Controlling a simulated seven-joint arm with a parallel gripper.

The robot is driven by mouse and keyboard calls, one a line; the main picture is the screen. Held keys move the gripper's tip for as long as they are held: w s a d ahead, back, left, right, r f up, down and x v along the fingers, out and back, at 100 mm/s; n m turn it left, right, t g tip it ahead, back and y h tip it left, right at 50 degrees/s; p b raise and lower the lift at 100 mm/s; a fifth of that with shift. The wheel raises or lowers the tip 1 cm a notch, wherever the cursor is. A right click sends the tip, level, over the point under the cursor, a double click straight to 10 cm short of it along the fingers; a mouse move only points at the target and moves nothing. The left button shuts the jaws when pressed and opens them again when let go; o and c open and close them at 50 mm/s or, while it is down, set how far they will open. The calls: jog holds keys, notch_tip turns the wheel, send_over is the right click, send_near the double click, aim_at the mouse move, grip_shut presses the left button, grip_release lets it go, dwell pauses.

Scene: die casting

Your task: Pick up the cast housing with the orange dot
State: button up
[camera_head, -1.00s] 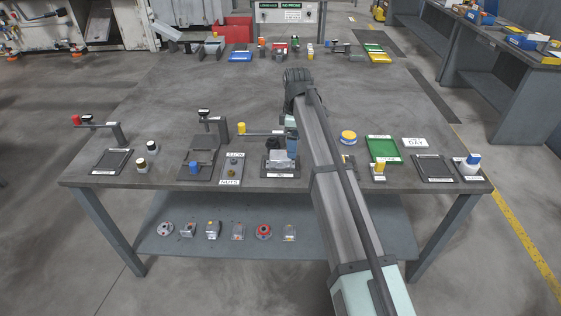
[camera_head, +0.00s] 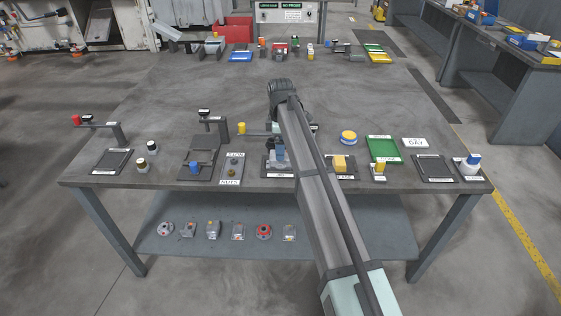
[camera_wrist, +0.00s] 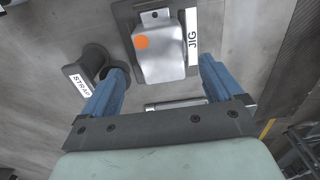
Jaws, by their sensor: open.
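The cast housing with the orange dot (camera_wrist: 162,52) is a silver-grey block in the upper middle of the wrist view. It lies on a dark plate labelled JIG, with the orange dot at its left side. My gripper (camera_wrist: 162,70) is open, its two blue fingers apart with nothing between the tips. The fingertips are just short of the housing in the picture, one on each side of its near end. In the head view my gripper (camera_head: 280,153) is over the jig (camera_head: 281,175) at the front middle of the table, and arm and fingers partly hide the housing.
A dark round part with a STRAP label (camera_wrist: 82,86) stands close by the left finger. A yellow-capped lever (camera_head: 242,128) is behind the jig. Several castings lie on the lower shelf (camera_head: 340,225).

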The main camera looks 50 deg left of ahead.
jog(key=shift+f, duration=2.6)
jog(key=c, duration=1.5)
jog(key=shift+o, duration=0.2)
jog(key=shift+r, duration=0.1)
